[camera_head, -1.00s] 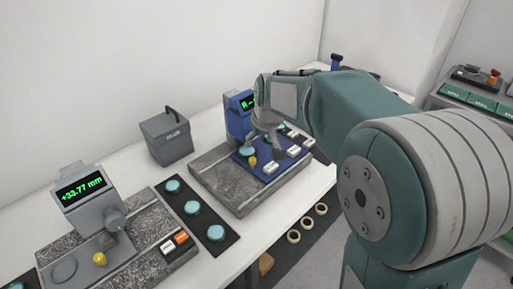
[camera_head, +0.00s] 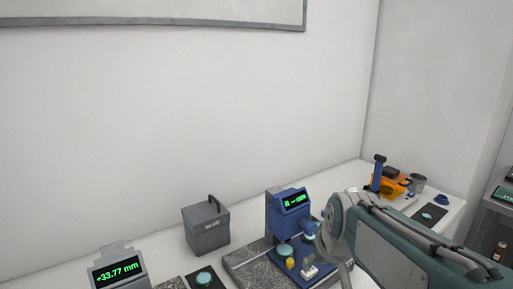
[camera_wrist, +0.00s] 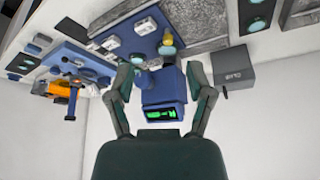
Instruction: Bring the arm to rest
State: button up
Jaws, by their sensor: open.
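My gripper (camera_wrist: 160,75) is open and empty in the wrist view, with its two fingers apart at left and right. That view is upside down. The blue instrument (camera_wrist: 162,95) with a green-lit display shows in the gap between the fingers; I cannot tell how far beyond them it is. In the head view my arm (camera_head: 405,255) reaches in from the lower right, just right of the blue instrument (camera_head: 287,212). My arm's end hides part of the bench there, and the fingers cannot be made out clearly.
A grey box with a handle (camera_head: 206,226) stands left of the blue instrument. A grey gauge reading +33.77 mm (camera_head: 118,268) is at lower left.

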jog(key=s+d+f+m, duration=0.1)
jog(key=s+d+f, duration=0.1)
jog(key=s, duration=1.4)
jog(key=shift+t+h, duration=0.3)
jog(key=shift+w, duration=0.1)
dwell(0.6)
